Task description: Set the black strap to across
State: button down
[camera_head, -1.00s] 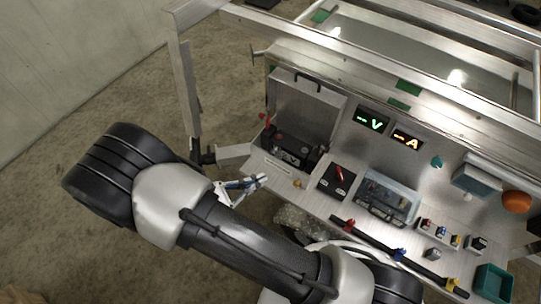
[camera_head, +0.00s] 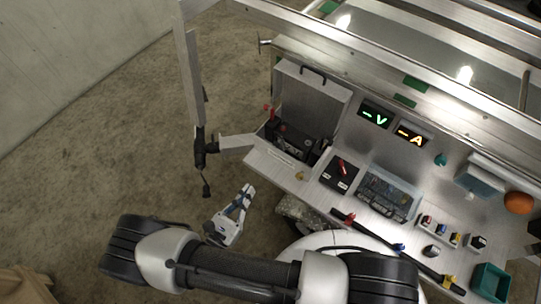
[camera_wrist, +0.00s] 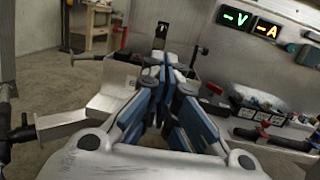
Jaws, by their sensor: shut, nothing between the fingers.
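A black battery-like box (camera_head: 290,143) sits in the open metal compartment at the left end of the trailer's panel. I cannot clearly make out the black strap; a dark upright piece (camera_wrist: 160,32) stands behind my fingertips in the wrist view, and I cannot tell whether it is the strap. My gripper (camera_head: 247,190) has blue and white fingers. It is shut and empty, in the air in front of and below the shelf edge, apart from the box. In the wrist view my gripper's fingertips (camera_wrist: 164,66) meet in the middle and hide part of the compartment.
Right of the compartment are a black switch box with a red lever (camera_head: 342,170), a clear-covered case (camera_head: 388,195) and a black bar (camera_head: 385,240). A metal bracket with a black coupling (camera_head: 205,150) projects left. Open floor lies left of the shelf.

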jog(key=b+x, duration=0.1)
jog(key=x, duration=1.3)
jog(key=shift+a, duration=0.1)
